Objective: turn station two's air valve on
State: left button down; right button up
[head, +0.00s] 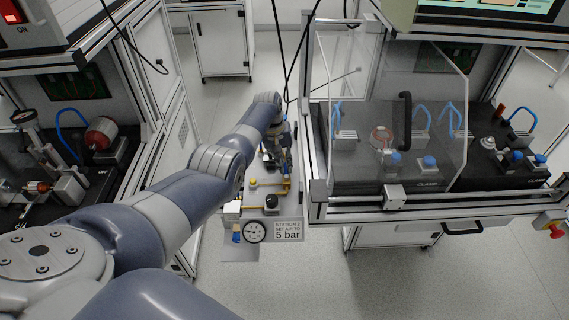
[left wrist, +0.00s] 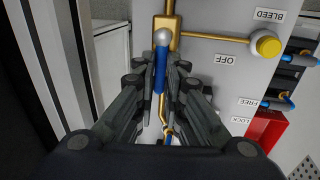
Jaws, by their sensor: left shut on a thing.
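The air valve shows in the left wrist view as a blue lever (left wrist: 160,80) with a silver ball (left wrist: 162,38) at its upper end, in front of a brass body (left wrist: 174,22). My left gripper (left wrist: 161,68) is shut on the blue lever, with one finger on each side. An OFF label (left wrist: 226,60) is on the panel to the right of the lever. In the head view my left gripper (head: 276,143) is at the far part of the station 2 air panel; the arm and gripper hide the lever there. My right gripper is not in view.
A yellow BLEED knob (left wrist: 267,45) and a red block (left wrist: 266,134) near the FREE and LOCK labels are to the right. A pressure gauge (head: 254,231) and the "5 bar" sign (head: 289,230) are at the panel's near end. A clear-guarded bench (head: 330,207) stands close right.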

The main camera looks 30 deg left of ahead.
pick_arm(q)
jog(key=c, duration=1.7)
grip_release()
jog(key=shift+o, duration=0.2)
notch_tip(320, 180, up, 12)
jog(key=s+a, duration=0.1)
jog(key=a, duration=0.1)
jog(key=shift+s, duration=0.15)
jog(key=shift+f, duration=0.15)
